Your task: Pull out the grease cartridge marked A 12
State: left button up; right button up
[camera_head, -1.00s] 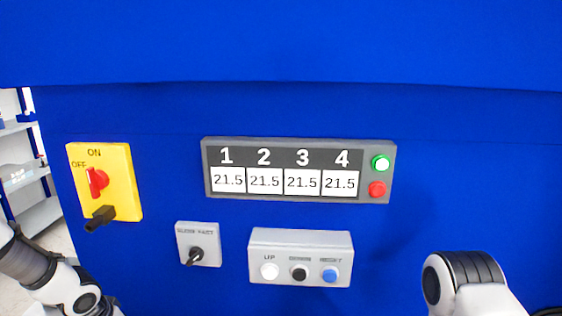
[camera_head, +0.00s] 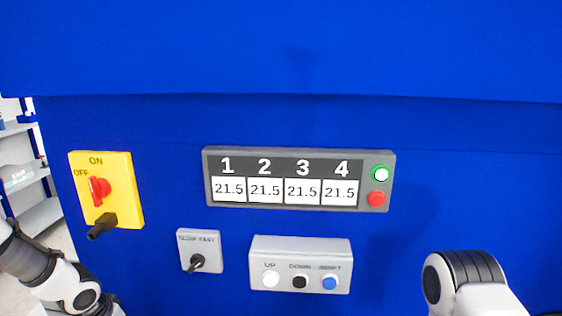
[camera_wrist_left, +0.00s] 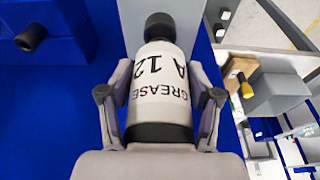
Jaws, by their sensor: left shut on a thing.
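The grease cartridge (camera_wrist_left: 160,88) shows in the left wrist view as a white cylinder with black ends, its label reading "GREASE A 12" turned in the picture. My left gripper (camera_wrist_left: 161,98) has its two grey fingers on either side of the cartridge and is shut on it. A grey block or plate (camera_wrist_left: 129,18) lies behind the black far end of the cartridge; I cannot tell whether they touch. Neither gripper shows in the head view, only parts of my arms at the lower corners.
The head view shows a blue machine front with a display (camera_head: 285,190) reading 21.5 four times, a yellow switch (camera_head: 121,180), a small selector (camera_head: 199,248) and a button box (camera_head: 301,248). The left wrist view shows grey boxes (camera_wrist_left: 277,93) and shelves at the right.

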pick_arm(q)
jog(key=shift+w+p+v, duration=0.25)
jog(key=shift+p+v, duration=0.4)
jog(key=shift+v, duration=0.3)
jog(key=shift+w+p+v, duration=0.2)
jog(key=shift+p+v, duration=0.45)
jog(key=shift+v, duration=0.35)
jog(key=shift+d, duration=0.1)
